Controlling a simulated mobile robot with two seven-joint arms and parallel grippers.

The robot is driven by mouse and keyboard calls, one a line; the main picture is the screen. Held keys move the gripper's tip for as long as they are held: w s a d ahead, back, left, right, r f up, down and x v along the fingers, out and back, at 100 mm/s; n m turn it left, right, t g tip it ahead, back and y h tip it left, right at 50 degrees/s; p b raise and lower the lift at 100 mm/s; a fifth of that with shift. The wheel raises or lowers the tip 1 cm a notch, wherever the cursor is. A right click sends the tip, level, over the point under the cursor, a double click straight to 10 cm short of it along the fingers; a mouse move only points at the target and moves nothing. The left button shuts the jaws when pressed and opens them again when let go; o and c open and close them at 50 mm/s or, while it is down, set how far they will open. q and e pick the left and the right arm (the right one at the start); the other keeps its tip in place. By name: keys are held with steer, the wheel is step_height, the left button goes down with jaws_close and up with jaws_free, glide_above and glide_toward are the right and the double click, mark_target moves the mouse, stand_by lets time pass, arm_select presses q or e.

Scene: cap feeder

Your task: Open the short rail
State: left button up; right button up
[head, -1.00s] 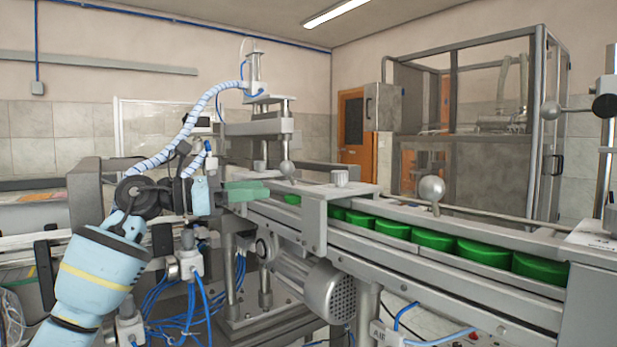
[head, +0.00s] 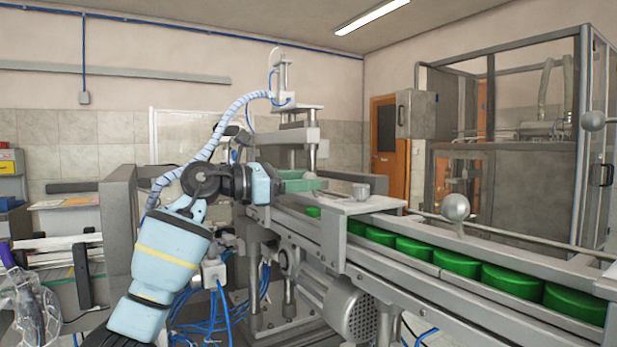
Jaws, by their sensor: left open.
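My left gripper (head: 305,181), with green fingers, reaches in from the left over the far left end of the cap conveyor. It is open. A grey ball knob (head: 322,149) shows just above and beyond the fingertips; I cannot tell whether they touch it. The short rail itself cannot be made out clearly; the gripper hides part of that area. A second ball knob (head: 456,207) stands on a long thin rail (head: 510,233) along the conveyor's right part. My right gripper is not in view.
Green caps (head: 458,264) sit in a row in the conveyor channel. A flat metal plate with a small round knob (head: 360,191) lies just right of my gripper. A motor (head: 362,315) hangs below. A framed grey cabinet (head: 510,160) stands behind on the right.

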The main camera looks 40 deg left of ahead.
arm_select(q)
steer(key=shift+x, duration=0.8)
steer(key=shift+c, duration=0.5)
jaws_close()
